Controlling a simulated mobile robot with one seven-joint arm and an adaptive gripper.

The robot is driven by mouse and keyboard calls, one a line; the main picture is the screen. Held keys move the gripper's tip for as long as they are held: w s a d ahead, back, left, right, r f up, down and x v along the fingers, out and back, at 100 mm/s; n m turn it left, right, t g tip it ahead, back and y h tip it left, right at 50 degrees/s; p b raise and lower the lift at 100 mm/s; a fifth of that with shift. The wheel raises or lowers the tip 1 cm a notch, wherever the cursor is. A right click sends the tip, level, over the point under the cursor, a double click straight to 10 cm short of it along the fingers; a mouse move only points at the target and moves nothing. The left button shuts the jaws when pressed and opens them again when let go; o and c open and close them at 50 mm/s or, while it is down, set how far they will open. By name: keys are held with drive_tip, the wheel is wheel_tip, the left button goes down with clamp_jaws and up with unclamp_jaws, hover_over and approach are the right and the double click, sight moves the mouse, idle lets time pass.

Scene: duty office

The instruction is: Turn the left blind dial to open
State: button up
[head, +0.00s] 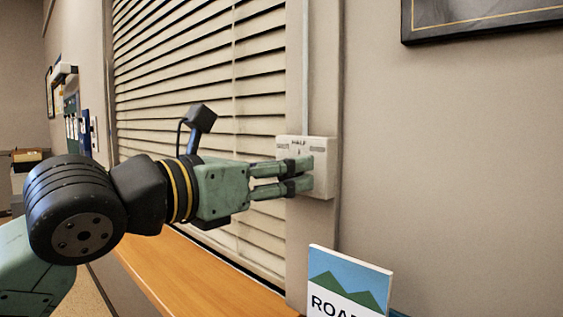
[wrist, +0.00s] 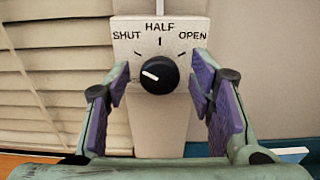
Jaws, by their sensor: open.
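The blind dial (wrist: 158,74) is a round black knob on a pale control plate (wrist: 190,25) marked SHUT, HALF and OPEN. Its white pointer line aims left and slightly up, toward the SHUT side. My gripper (wrist: 161,82) is open, with one purple-padded finger on each side of the knob and a visible gap to it on both sides. In the head view the plate (head: 318,150) is on the wall right of the window, with my gripper (head: 300,177) at its front. There the fingers hide the knob.
Slatted blinds (head: 190,80) cover the window left of the plate. A wooden sill (head: 190,275) runs below. A card with green mountains (head: 348,285) stands below the plate. A framed picture (head: 480,20) hangs upper right. The wall right of the plate is bare.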

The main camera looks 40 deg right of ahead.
drive_tip(key=shift+d, duration=0.35)
drive_tip(key=shift+c, duration=0.3)
drive_tip(key=c, duration=1)
drive_tip(key=shift+c, duration=0.2)
drive_tip(key=shift+f+m+b, duration=0.1)
drive_tip(key=shift+m+b, duration=0.2)
drive_tip(key=shift+b, duration=0.05)
drive_tip(key=m+b, duration=0.2)
drive_tip(key=m, duration=0.9)
drive_tip(key=m+b, duration=0.3)
drive_tip(key=m, duration=0.9)
drive_tip(key=shift+s+f, duration=0.15)
drive_tip(key=shift+f, duration=0.05)
drive_tip(key=shift+m, duration=0.3)
